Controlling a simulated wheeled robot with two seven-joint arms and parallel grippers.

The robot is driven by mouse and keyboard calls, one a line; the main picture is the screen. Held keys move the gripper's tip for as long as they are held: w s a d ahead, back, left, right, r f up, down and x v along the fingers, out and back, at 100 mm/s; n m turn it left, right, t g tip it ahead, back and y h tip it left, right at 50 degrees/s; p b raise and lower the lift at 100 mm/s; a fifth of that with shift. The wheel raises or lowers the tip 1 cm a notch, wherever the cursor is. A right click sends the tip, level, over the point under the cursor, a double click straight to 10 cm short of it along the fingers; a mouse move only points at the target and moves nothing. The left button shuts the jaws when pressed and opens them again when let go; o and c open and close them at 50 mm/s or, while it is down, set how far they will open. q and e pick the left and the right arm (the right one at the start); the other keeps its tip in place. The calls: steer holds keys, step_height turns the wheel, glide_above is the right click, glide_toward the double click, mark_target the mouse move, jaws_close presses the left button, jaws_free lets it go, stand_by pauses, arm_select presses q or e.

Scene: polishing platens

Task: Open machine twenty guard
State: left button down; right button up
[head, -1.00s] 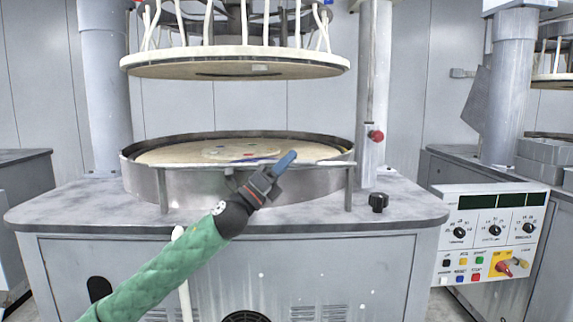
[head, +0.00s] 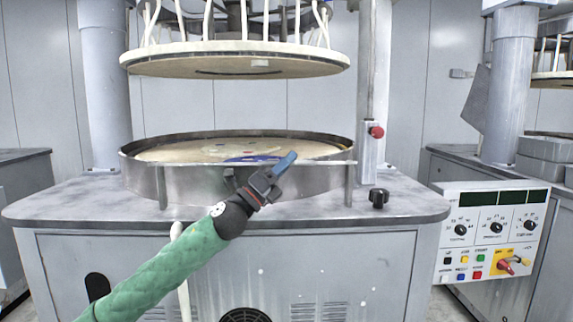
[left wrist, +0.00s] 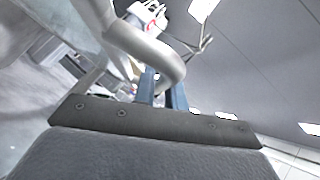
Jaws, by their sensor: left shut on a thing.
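The machine's guard (head: 312,181) is a low grey metal band around the front of the round platen, with a thin rail along its top and a post at each side. My left gripper (head: 284,163) is at this front rail, right of its middle, and is shut on the rail. In the left wrist view the blue fingers (left wrist: 163,90) meet a thick, bent grey bar (left wrist: 150,45); the exact contact is partly hidden. The pale platen (head: 180,153) shows behind the guard. My right gripper is not in view.
A pale upper plate (head: 235,66) hangs above the platen. A red knob (head: 376,132) is on the right column, and a black knob (head: 379,198) stands on the worktop. A control panel (head: 492,235) is at the right. The front worktop is clear.

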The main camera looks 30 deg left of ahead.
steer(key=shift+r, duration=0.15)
arm_select(q)
steer(key=c, duration=1.5)
jaws_free()
steer(key=shift+o, duration=0.2)
steer(key=shift+f, duration=0.1)
